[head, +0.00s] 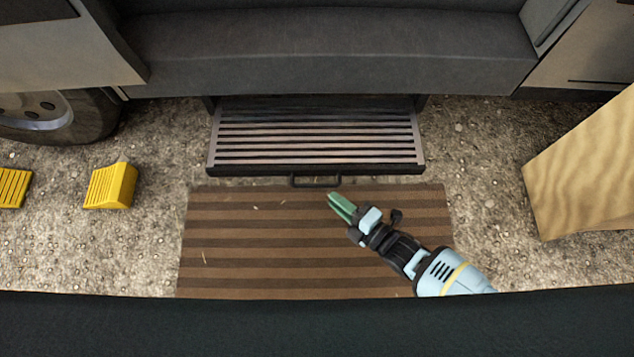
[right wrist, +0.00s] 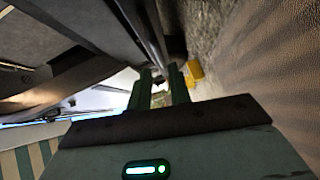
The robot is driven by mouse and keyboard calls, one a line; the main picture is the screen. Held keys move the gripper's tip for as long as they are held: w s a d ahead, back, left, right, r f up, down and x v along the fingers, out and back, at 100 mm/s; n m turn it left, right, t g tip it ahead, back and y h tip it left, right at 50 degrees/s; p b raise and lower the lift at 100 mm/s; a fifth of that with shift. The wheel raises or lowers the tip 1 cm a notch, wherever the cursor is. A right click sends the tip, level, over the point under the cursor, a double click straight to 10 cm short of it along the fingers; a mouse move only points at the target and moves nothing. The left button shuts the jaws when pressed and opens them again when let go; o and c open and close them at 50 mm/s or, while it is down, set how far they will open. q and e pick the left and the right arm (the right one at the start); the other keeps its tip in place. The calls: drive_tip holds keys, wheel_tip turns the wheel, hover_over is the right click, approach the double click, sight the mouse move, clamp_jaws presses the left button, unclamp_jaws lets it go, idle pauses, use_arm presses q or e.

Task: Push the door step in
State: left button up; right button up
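The door step (head: 316,140) is a slatted tread in a dark frame, standing out from under the van's sill. A black bar handle (head: 316,182) sits on its front edge. My right gripper (head: 338,205) has green fingers that point up-left toward the handle, just short of it in the picture. The fingers also show in the right wrist view (right wrist: 163,88), parted by a narrow gap with nothing seen between them. I see no contact with the step, and the gripper's height is hard to judge. My left gripper is not in view.
A brown striped mat (head: 270,245) lies on the gravel before the step. Yellow wheel chocks (head: 110,186) (head: 14,187) lie at the left near the wheel (head: 55,115). A wooden panel (head: 590,170) stands at the right. Gravel beside the step is clear.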

sight(316, 185)
drive_tip(key=shift+a, duration=0.1)
drive_tip(key=b+x, duration=0.3)
drive_tip(key=x, duration=0.4)
drive_tip(key=shift+w+a, duration=0.15)
drive_tip(key=shift+w, duration=0.1)
drive_tip(key=shift+c, duration=0.4)
clamp_jaws()
